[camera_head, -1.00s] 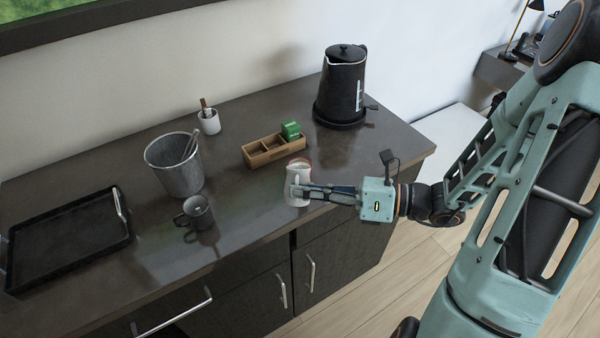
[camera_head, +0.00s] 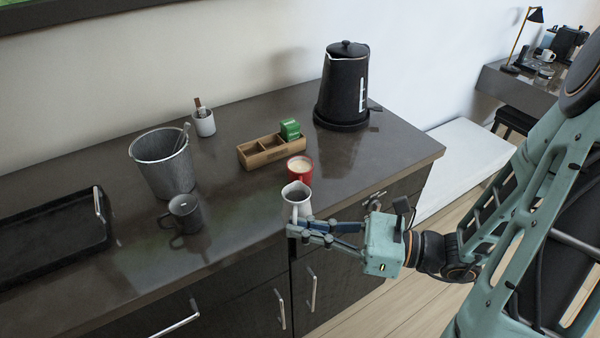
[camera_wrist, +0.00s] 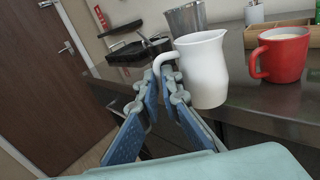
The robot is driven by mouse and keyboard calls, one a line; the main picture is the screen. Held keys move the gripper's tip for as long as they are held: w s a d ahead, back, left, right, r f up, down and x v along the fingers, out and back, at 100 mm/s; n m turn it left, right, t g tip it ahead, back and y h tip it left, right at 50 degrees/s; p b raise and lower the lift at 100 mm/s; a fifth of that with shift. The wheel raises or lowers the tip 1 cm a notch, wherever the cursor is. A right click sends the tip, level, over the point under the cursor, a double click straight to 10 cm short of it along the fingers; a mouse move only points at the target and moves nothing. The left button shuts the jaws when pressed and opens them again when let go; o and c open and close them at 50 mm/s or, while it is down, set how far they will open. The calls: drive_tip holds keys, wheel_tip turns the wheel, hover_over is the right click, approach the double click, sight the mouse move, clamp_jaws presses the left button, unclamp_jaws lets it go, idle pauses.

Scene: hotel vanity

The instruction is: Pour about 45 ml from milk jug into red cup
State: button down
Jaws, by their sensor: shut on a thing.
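The white milk jug (camera_head: 297,207) is near the front edge of the counter, roughly upright, and also fills the middle of the wrist view (camera_wrist: 205,72). My gripper (camera_head: 306,229) is shut on the jug's handle (camera_wrist: 166,68) from the front right side. I cannot tell whether the jug's base touches anything. The red cup (camera_head: 300,175) stands upright on the counter just behind the jug, with pale, creamy liquid visible inside. In the wrist view the red cup (camera_wrist: 283,57) is right of the jug and apart from it.
A wooden divided box (camera_head: 262,155) with a green packet (camera_head: 290,129) lies behind the cup. A black kettle (camera_head: 342,88) stands at the back right. A metal bucket (camera_head: 165,168), grey mug (camera_head: 186,213) and black tray (camera_head: 55,238) are to the left.

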drive_tip(key=shift+s+f+n+p, duration=0.3)
drive_tip(key=shift+n+p, duration=0.1)
drive_tip(key=shift+p, duration=0.1)
